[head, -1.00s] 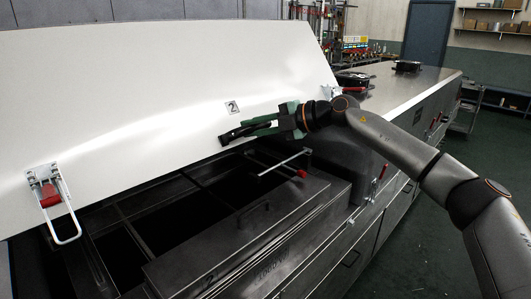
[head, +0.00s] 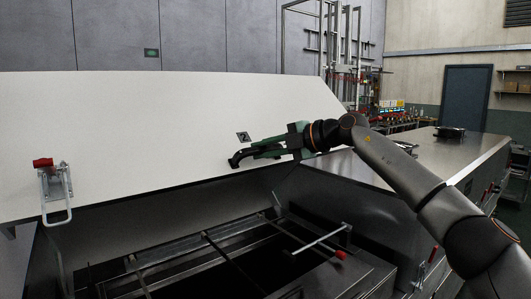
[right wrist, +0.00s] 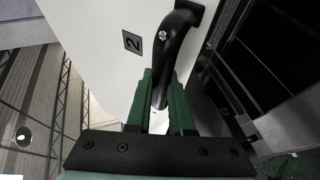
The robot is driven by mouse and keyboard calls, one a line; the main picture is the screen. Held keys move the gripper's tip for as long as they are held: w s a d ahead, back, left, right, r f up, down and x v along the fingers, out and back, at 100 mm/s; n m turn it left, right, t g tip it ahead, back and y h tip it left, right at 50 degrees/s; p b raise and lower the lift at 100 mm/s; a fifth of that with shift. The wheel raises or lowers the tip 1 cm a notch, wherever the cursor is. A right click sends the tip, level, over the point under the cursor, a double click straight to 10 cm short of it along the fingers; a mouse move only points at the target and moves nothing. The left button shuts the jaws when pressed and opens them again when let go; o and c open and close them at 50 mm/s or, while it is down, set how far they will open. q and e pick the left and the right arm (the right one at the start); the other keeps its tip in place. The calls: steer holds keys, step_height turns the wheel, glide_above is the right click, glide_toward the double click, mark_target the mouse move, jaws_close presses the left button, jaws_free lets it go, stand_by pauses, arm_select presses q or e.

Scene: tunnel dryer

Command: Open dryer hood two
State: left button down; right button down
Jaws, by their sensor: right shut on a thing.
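Dryer hood two (head: 150,130) is a large white panel marked with a "2" label (head: 243,136). It stands raised and tilted above the dark open dryer body. My right gripper (head: 250,156) is shut on the hood's black handle (head: 236,160) near the hood's lower right edge. In the right wrist view the green fingers lie either side of the black handle (right wrist: 176,45), with the "2" label beside it. A latch with a red grip and wire loop (head: 54,188) hangs on the hood's left part. My left gripper is not in view.
Below the hood is the open dryer interior with dark frame bars (head: 205,245). A rod with a red end (head: 320,240) crosses its right side. A closed steel-topped section (head: 440,160) continues to the right. A metal rack stands behind.

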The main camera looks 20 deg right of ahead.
steer(key=shift+f, duration=0.25)
steer(key=c, duration=0.8)
jaws_free()
steer(key=shift+r, duration=0.1)
steer(key=shift+s+d+r+b, duration=0.1)
steer(key=shift+s+d+b, duration=0.2)
steer(key=shift+d, duration=0.05)
steer(key=b+v, duration=0.2)
steer(key=v, duration=0.9)
steer(key=shift+s+r+b, duration=0.25)
steer(key=shift+r+b, duration=0.1)
steer(key=shift+b, duration=0.05)
steer(key=shift+d, duration=0.1)
